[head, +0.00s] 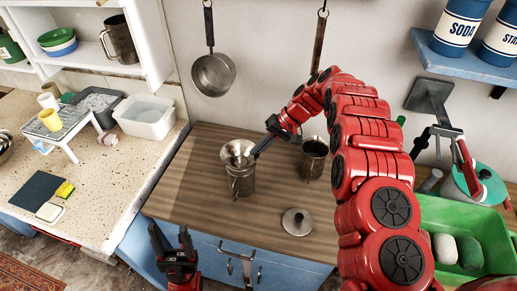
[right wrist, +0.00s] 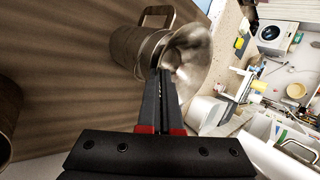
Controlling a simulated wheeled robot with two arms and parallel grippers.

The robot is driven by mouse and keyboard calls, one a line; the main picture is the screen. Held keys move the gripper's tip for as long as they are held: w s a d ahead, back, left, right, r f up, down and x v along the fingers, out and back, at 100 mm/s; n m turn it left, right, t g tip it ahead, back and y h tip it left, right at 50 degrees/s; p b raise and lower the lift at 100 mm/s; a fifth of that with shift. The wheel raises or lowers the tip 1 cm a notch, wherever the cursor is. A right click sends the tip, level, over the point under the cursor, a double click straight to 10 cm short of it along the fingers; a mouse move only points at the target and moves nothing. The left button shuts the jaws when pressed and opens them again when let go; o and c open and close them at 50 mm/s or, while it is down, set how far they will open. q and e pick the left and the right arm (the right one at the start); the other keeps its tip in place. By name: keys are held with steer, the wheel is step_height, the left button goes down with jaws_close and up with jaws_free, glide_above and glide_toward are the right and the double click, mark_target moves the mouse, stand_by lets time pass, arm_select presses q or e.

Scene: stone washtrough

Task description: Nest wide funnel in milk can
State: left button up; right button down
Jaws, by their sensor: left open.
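The wide metal funnel (head: 236,150) sits at the mouth of the metal milk can (head: 241,184), its cone flaring above the rim. How deep its spout reaches is hidden. The can stands upright on the wooden top. In the right wrist view the funnel (right wrist: 192,52) lines up with the can (right wrist: 134,46), whose handle shows at top. My right gripper (head: 257,153) comes from the right, its fingers (right wrist: 164,78) close together on the funnel's edge. My left gripper (head: 171,240) is open and empty, low in front of the counter.
A second metal vessel (head: 314,157) stands right of the can, close to my right arm. A round metal lid (head: 297,222) lies in front. A green basin (head: 470,235) is at right. A pan (head: 213,75) hangs behind. The wooden top left of the can is clear.

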steer(key=shift+f+b, duration=0.2)
steer(key=shift+b, duration=0.1)
stand_by(0.4)
steer(key=c, duration=0.5)
jaws_free()
steer(key=shift+c, duration=0.2)
steer(key=shift+r, duration=0.2)
step_height(320, 180, up, 7)
steer(key=p, duration=0.3)
steer(key=shift+f+p, duration=0.15)
steer(key=shift+p, duration=0.25)
